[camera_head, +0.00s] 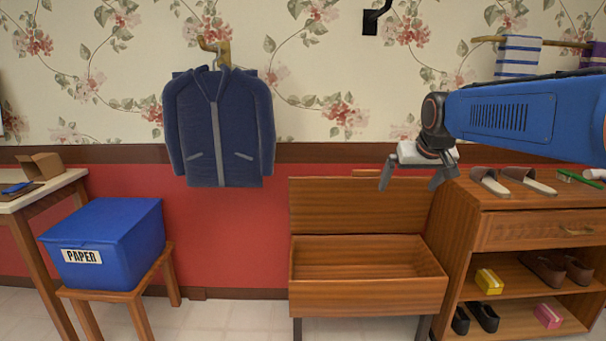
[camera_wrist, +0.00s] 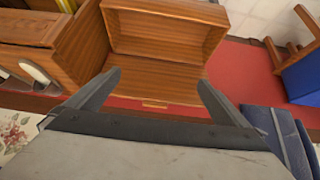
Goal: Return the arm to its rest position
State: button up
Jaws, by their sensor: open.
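My gripper (camera_head: 414,180) is at the end of my blue arm, which reaches in from the right in the head view. Its two fingers are spread wide with nothing between them. In the head view it hangs in front of the wall, above the right part of the open wooden bench box (camera_head: 365,303) and beside the shoe cabinet. In the wrist view my gripper (camera_wrist: 158,85) shows both fingers apart, with the bench box (camera_wrist: 165,35) beyond them. The bench box lid is raised and its inside looks empty.
A shoe cabinet (camera_head: 513,225) with sandals (camera_head: 490,181) on top stands close to my gripper at the right. A blue jacket (camera_head: 220,128) hangs on a wall hook. A blue PAPER box (camera_head: 120,240) sits on a stool at left. The wall before the bench's left is clear.

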jog(key=s+f, duration=0.6)
jog(key=s, duration=0.5)
jog(key=s+f+g, duration=0.1)
jog(key=s+f, duration=0.5)
jog(key=s, duration=0.6)
jog(key=s+f+g, duration=0.1)
jog(key=s+f, duration=0.5)
jog(key=s, duration=0.6)
jog(key=shift+d+f, duration=0.25)
jog(key=shift+d, duration=0.15)
